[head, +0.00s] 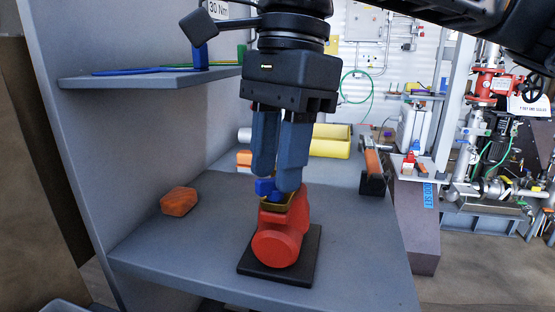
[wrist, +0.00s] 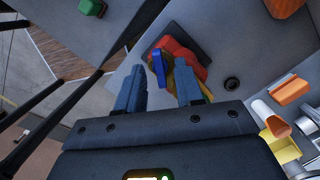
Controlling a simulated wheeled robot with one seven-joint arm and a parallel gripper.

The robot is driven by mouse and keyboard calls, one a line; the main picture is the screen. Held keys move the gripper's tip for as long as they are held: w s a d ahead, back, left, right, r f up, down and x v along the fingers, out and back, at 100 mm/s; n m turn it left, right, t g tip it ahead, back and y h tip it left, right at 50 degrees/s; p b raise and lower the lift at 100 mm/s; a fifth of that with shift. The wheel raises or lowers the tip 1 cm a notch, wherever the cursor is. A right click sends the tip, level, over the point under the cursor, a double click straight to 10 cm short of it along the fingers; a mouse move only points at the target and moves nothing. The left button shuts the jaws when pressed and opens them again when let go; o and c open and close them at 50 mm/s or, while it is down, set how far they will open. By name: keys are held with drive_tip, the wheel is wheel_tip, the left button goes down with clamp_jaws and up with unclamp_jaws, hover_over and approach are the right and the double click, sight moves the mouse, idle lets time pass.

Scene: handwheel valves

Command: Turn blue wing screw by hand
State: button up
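The blue wing screw (head: 266,187) sits on top of a red valve body (head: 278,245) with a yellow part (head: 275,204) under it. The body stands on a black base plate (head: 300,270) on the grey shelf. My gripper (head: 278,182) points down just above the screw, its two blue-grey fingers apart. In the wrist view the blue wing (wrist: 158,68) shows between and just beyond the fingertips (wrist: 160,72), with a gap on each side. In the head view a fingertip partly covers the screw. I cannot tell whether either finger touches it.
An orange block (head: 179,201) lies on the shelf (head: 180,255) at left. Yellow cylinders (head: 330,141) and a black-and-orange tool (head: 372,172) lie behind at right. A grey side wall (head: 120,140) and an upper shelf (head: 140,80) stand at left. The front shelf area is clear.

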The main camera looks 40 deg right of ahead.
drive_tip(key=shift+r+p, duration=1.6)
drive_tip(key=shift+r, duration=1.45)
wheel_tip(320, 180, up, 8)
drive_tip(key=d+p, duration=0.1)
drive_tip(key=shift+f, duration=0.15)
